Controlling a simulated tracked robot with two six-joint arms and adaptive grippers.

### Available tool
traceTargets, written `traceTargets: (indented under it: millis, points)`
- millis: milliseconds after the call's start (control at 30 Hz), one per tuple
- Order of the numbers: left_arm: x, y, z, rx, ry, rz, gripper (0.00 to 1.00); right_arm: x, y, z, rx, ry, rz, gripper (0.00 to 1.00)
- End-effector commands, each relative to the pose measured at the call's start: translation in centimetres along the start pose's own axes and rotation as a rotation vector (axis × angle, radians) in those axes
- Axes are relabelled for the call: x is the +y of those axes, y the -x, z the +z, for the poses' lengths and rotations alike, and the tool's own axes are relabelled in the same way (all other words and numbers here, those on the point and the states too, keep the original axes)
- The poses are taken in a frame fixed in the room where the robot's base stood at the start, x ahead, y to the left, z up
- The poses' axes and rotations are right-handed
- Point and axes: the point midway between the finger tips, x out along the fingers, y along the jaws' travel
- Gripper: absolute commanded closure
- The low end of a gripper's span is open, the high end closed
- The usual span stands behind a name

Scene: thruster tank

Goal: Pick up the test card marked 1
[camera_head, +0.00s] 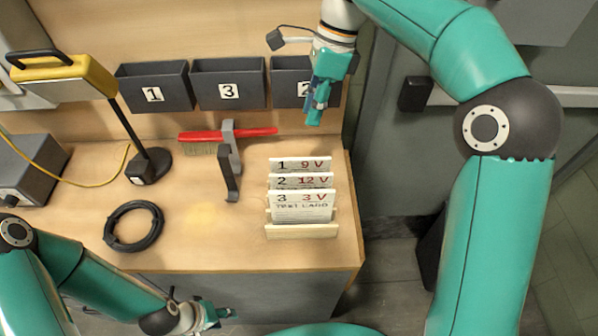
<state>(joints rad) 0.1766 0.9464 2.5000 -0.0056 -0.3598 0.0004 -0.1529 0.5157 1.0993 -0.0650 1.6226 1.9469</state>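The test card marked 1 (300,163) reads "1 9 V" and stands upright at the back of a light wooden rack (302,231) on the right of the bench. The card marked 2 (301,181), reading "12 V", stands in front of it. The card marked 3 (302,199), reading "3 V", is frontmost. The lower part of card 1 is hidden. My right gripper (317,103) points down in front of the bin marked 2, above and behind the cards, apart from them. My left gripper (217,315) is low, in front of the bench edge. The finger gaps are unclear.
Dark bins marked 1 (153,95), 3 (228,91) and 2 (290,84) hang on the back panel. A red-handled brush (225,135) rests at a grey stand (230,172). A black cable coil (133,226) and a yellow-headed lamp (65,75) are left.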

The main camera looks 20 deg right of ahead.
Motion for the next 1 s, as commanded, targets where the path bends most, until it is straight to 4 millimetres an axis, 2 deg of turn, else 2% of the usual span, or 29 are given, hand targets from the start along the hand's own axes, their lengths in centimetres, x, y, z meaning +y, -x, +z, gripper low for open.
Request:
traceTargets:
  millis: [200, 400, 733, 1000]
  points:
    - [-0.3, -0.8, 0.0, 0.001, 0.0, 0.0, 0.6, 0.2, -4.6, -0.8, 0.0, -0.014, 0.003, 0.72]
    - [-0.3, -0.8, -0.1, 0.001, 0.0, 0.0, 0.6, 0.1, -8.2, -1.0, -0.001, -0.019, 0.0, 0.72]
    - [-0.3, -0.7, -0.1, 0.001, 0.0, 0.0, 0.6, 0.0, -10.7, -0.9, -0.001, -0.018, 0.0, 0.72]
    - [-0.2, -0.5, -0.1, 0.001, 0.0, 0.0, 0.6, 0.1, -14.4, -1.0, -0.001, -0.019, 0.001, 0.72]
